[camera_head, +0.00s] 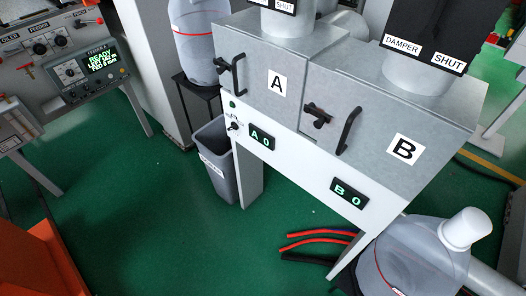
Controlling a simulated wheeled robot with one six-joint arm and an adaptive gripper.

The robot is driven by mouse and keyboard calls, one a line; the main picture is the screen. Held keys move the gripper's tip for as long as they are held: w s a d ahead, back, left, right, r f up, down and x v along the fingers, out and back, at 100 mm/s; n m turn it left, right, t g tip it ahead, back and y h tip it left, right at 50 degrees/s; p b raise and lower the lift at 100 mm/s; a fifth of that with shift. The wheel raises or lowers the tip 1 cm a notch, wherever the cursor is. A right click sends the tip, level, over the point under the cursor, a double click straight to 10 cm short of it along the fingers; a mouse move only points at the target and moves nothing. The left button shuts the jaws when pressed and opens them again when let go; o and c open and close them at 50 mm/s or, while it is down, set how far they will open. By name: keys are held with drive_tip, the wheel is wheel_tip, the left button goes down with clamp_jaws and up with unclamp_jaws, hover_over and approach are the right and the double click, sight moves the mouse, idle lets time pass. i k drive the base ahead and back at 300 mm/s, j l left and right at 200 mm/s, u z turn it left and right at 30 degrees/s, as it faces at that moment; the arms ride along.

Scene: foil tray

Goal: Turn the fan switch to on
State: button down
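A small dark rotary switch (234,126) sits on the white front strip of the two-door grey cabinet (330,55), left of the display reading A 0 (262,137). A tiny label above it is too small to read, so I cannot confirm that it is the fan switch or tell its setting. A round green button or lamp (232,104) is above it. My gripper is not in view.
Doors A (258,88) and B (372,122) have protruding dark handles. A grey bin (214,160) stands below the switch. A feeder console (75,65) is at upper left. A clear jug (410,255) and red hoses (318,236) are at lower right. Green floor is open at centre-left.

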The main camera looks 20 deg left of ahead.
sight(235, 126)
drive_tip(key=i+j+u, duration=0.1)
drive_tip(key=i+u, duration=0.6)
drive_tip(key=u, duration=0.2)
